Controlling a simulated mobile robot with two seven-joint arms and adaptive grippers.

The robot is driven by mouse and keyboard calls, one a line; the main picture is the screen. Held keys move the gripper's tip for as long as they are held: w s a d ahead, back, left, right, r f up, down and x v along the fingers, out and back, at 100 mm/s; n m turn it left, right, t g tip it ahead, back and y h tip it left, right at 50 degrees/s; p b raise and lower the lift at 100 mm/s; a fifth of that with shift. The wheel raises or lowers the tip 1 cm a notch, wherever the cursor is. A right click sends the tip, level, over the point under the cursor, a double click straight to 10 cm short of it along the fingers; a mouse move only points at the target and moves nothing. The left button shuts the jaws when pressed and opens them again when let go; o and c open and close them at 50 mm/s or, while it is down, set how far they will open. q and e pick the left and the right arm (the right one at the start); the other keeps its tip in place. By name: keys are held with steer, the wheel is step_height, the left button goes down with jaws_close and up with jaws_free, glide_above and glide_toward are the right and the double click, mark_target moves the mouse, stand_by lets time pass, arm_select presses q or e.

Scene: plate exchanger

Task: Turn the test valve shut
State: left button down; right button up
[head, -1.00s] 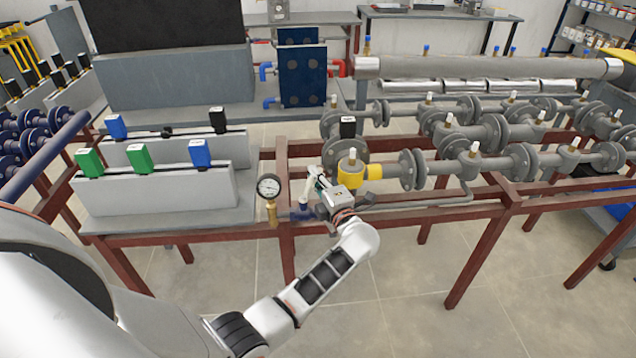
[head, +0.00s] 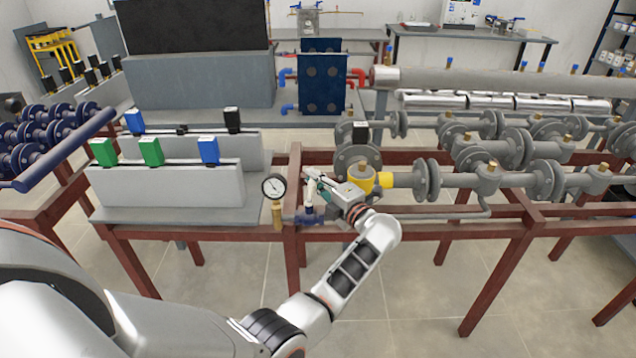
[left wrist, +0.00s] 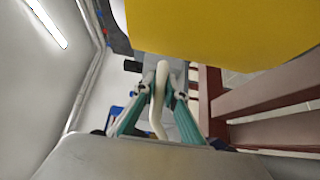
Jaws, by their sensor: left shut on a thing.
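The test valve (head: 309,218) shows as a small blue body on the pipe just right of the pressure gauge, partly behind my arm. A slim white lever (head: 311,183) stands up above it. My left gripper (head: 318,187) is shut on this lever, reaching in from the right side. In the left wrist view the white lever (left wrist: 158,98) runs between the two teal fingers of my left gripper (left wrist: 158,95). The joint between lever and body is too small to tell. My right gripper is not in view.
A round pressure gauge (head: 273,187) on a brass stem stands close left of the valve. A yellow fitting (head: 361,181) sits close to the right of my gripper. Red frame rails (head: 430,228) and flanged grey pipes extend right. Floor in front is clear.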

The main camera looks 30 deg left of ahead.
arm_select(q)
steer(key=shift+a+g, duration=0.2)
steer(key=shift+g, duration=0.1)
steer(key=c, duration=2.1)
jaws_free()
